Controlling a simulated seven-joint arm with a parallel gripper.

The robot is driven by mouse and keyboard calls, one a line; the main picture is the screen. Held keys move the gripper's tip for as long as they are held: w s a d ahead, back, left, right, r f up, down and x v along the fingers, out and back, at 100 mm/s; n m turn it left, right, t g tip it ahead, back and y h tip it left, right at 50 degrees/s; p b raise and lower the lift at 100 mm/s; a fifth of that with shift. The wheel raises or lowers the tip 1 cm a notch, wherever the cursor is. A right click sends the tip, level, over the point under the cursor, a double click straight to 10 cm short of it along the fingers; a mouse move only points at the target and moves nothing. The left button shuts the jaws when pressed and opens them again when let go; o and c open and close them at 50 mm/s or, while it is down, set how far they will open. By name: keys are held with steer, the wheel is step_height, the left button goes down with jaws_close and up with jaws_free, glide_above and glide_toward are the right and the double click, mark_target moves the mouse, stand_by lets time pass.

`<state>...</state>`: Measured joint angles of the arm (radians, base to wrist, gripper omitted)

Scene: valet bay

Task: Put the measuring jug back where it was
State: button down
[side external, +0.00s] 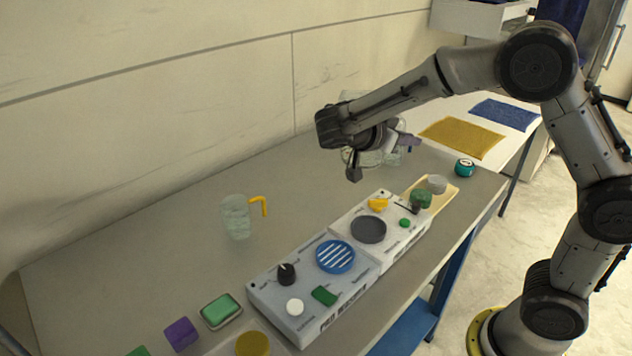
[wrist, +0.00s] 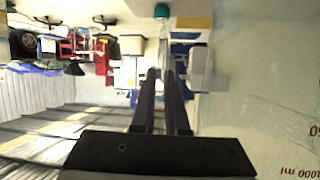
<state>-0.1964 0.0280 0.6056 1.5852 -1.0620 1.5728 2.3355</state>
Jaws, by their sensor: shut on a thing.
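The clear measuring jug (side external: 372,158) is at the far end of the bench in the side external view, largely hidden behind my gripper (side external: 408,142). In the wrist view its clear wall (wrist: 265,100) fills the right side, with red markings reading "1000 ml" upside down. My gripper (wrist: 172,78) is shut on the jug, its fingers close together beside the wall. The part held is hard to make out. Whether the jug's base touches the bench cannot be told.
White control boxes (side external: 345,262) line the front edge, near a tan tray (side external: 447,194) and teal tin (side external: 464,168). Yellow (side external: 462,136) and blue (side external: 505,112) cloths lie beyond. The bench's left rear is clear.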

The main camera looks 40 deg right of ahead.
steer(key=a, duration=0.1)
steer(key=w+a, duration=0.1)
steer(key=shift+a+n+t, duration=0.35)
steer(key=shift+n+t, duration=0.05)
steer(key=w+f, duration=0.1)
steer(key=w, duration=0.2)
steer(key=w+d+f, duration=0.1)
steer(key=w+f, duration=0.1)
steer(key=w, duration=0.1)
steer(key=w+d+f, duration=0.1)
steer(key=w, duration=0.2)
steer(key=shift+w+f, duration=0.25)
steer(key=shift+f, duration=0.15)
steer(key=w+f, duration=0.1)
steer(key=f, duration=0.1)
steer(key=w+f, duration=0.1)
steer(key=w, duration=0.1)
steer(key=shift+d+f, duration=0.35)
steer(key=shift+d, duration=0.05)
steer(key=shift+w+d+f, duration=0.1)
steer(key=shift+w+f, duration=0.1)
steer(key=shift+f, duration=0.55)
steer(key=shift+w+f, duration=0.2)
steer(key=shift+f, duration=0.55)
steer(key=shift+w+d+f, duration=0.1)
steer(key=shift+w+f, duration=0.1)
steer(key=shift+f, duration=0.65)
steer(key=c, duration=0.9)
jaws_free()
steer(key=shift+f, duration=0.1)
